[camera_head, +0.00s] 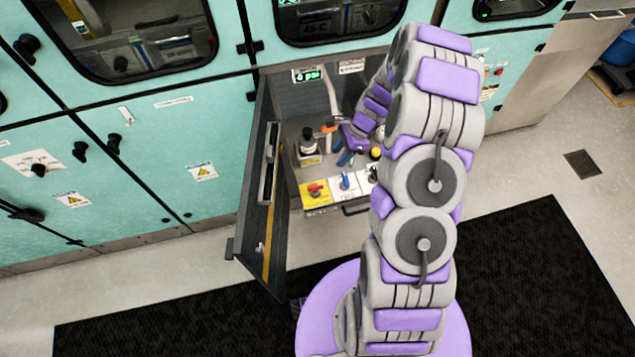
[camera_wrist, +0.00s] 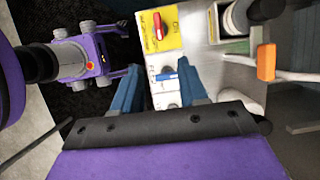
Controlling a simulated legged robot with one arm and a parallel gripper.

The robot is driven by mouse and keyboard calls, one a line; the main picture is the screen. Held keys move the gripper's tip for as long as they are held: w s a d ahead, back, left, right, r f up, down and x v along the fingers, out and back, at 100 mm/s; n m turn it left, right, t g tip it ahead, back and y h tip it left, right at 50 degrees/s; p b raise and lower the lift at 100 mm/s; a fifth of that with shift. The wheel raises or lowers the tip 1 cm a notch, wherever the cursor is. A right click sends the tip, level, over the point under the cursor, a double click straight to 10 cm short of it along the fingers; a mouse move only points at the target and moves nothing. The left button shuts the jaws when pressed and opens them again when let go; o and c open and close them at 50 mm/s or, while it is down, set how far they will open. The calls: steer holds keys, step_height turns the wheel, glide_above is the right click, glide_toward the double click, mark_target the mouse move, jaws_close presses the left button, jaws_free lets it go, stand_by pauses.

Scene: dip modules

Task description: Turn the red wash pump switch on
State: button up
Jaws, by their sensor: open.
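The red switch (camera_head: 316,189) sits on a yellow plate at the left of the panel inside the open cabinet. In the wrist view the red switch (camera_wrist: 157,25) is at the top, its handle in line with the picture's vertical. My gripper (camera_head: 343,152) is inside the cabinet, above and behind the panel. In the wrist view my gripper (camera_wrist: 160,68) has its two blue fingers apart and empty. They point toward the panel, with a blue-handled switch (camera_wrist: 166,76) showing between them. The red switch is beyond the fingertips, with no contact visible.
The open cabinet door (camera_head: 262,190) stands left of the panel. A yellow knob (camera_head: 376,153) is on the right. A dark mat (camera_head: 545,260) covers the floor in front.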

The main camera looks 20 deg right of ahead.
steer(key=b, duration=0.1)
glide_toward(316, 185)
steer(key=a+f, duration=0.1)
steer(key=x, duration=0.2)
steer(key=b+x, duration=0.1)
steer(key=x, duration=0.1)
steer(key=d+x, duration=0.1)
steer(key=x, duration=0.1)
steer(key=shift+a+f+b, duration=0.15)
steer(key=shift+f+b, duration=0.15)
steer(key=shift+f, duration=0.15)
steer(key=shift+a+f, duration=0.35)
steer(key=shift+f, duration=0.15)
steer(key=shift+a+f, duration=0.1)
steer(key=shift+a, duration=0.2)
steer(key=shift+d, duration=0.25)
steer(key=c, duration=0.5)
jaws_close()
